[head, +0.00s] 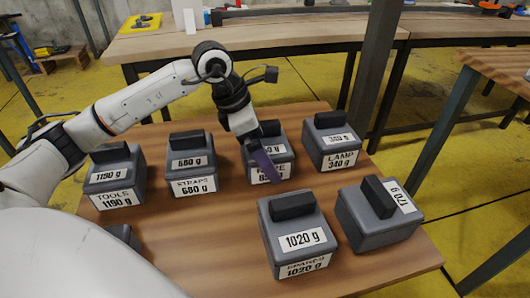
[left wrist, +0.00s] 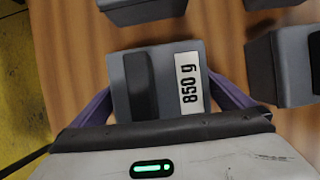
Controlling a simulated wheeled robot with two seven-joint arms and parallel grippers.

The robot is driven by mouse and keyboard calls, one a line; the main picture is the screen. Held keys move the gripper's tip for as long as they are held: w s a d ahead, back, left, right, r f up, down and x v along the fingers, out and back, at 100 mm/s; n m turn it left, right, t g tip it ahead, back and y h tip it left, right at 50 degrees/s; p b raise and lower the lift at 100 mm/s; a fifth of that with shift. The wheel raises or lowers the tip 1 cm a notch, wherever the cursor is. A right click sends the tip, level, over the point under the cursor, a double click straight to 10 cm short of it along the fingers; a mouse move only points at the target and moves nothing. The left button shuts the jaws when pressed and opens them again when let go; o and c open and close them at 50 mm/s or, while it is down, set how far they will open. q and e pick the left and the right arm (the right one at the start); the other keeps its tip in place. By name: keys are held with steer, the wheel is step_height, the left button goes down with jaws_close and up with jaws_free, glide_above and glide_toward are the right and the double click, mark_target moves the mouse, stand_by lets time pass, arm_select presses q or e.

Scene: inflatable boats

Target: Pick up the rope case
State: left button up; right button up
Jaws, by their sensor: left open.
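The rope case (head: 284,150) is a dark grey box with a black handle on top, in the back row of the wooden table. Its front label is partly covered by my gripper; "PE" and "85" can be read. In the left wrist view the case (left wrist: 148,98) shows its handle and an "850 g" label. My left gripper (head: 264,160) is at this case, pointing down. In the left wrist view its purple fingers (left wrist: 160,88) are open, one on each side of the case. Whether they touch it cannot be told. My right gripper is not in view.
Other cases stand around it: tools (head: 115,180), straps (head: 192,165), lamp (head: 331,145), a 1020 g case (head: 297,240) and a 170 g case (head: 380,220). Another case (head: 124,236) is mostly hidden by my arm. A grey post (head: 375,70) rises behind the table.

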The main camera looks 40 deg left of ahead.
arm_select(q)
steer(key=shift+f, duration=0.1)
steer(key=c, duration=1.3)
steer(key=shift+w, duration=0.1)
steer(key=shift+c, duration=0.9)
